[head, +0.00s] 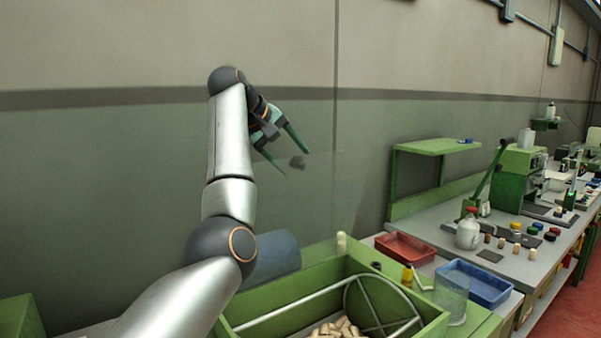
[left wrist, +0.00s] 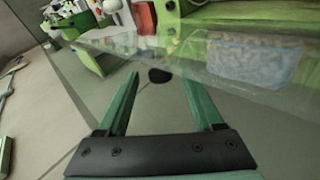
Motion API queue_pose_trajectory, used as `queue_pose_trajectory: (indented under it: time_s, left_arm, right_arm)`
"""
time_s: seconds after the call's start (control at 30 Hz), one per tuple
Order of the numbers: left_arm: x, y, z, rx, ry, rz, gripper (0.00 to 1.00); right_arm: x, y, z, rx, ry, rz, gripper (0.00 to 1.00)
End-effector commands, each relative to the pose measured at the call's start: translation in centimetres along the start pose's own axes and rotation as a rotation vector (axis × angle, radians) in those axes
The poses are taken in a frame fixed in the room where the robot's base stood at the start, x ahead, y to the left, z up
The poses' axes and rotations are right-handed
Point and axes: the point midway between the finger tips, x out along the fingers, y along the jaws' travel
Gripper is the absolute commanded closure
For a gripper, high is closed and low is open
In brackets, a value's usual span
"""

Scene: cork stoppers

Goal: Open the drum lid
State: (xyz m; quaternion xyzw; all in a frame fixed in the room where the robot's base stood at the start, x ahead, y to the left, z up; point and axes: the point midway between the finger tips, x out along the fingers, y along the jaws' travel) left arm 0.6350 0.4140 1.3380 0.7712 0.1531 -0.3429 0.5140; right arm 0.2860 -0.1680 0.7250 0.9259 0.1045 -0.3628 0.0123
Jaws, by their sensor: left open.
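The drum lid (head: 338,195) is a clear panel standing raised, roughly upright, behind the green drum housing (head: 285,291). A dark knob (head: 297,162) sits near its upper edge. In the housing a round drum frame (head: 386,296) shows, with corks (head: 338,329) at the bottom. My left gripper (head: 296,161) is open, its green fingers pointing at the knob. In the left wrist view the knob (left wrist: 159,75) shows between and just past the open fingertips (left wrist: 161,82), and the clear lid (left wrist: 285,92) crosses the upper part. Whether the fingers touch the knob I cannot tell. My right gripper is not in view.
A bench with a green press (head: 520,178) runs along the right. The wall is close behind.

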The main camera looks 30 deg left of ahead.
Motion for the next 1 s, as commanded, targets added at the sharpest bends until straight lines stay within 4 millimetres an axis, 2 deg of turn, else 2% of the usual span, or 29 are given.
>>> queue_pose_trajectory:
  time_s: [0.03,0.2,0.4,1.0]
  left_arm:
    - [-1.2,-0.1,-0.1,-0.001,0.004,0.004,0.32]
    - [-4.4,-0.1,-0.1,-0.001,0.002,0.002,0.32]
    - [-6.4,0.0,0.0,-0.001,0.001,0.001,0.32]
    - [-6.6,0.0,0.0,0.0,0.001,0.0,0.32]
  right_arm:
    - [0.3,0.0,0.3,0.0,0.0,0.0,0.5]
    - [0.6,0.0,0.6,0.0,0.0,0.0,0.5]
    - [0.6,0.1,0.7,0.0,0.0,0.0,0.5]
    - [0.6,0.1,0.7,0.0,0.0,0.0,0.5]
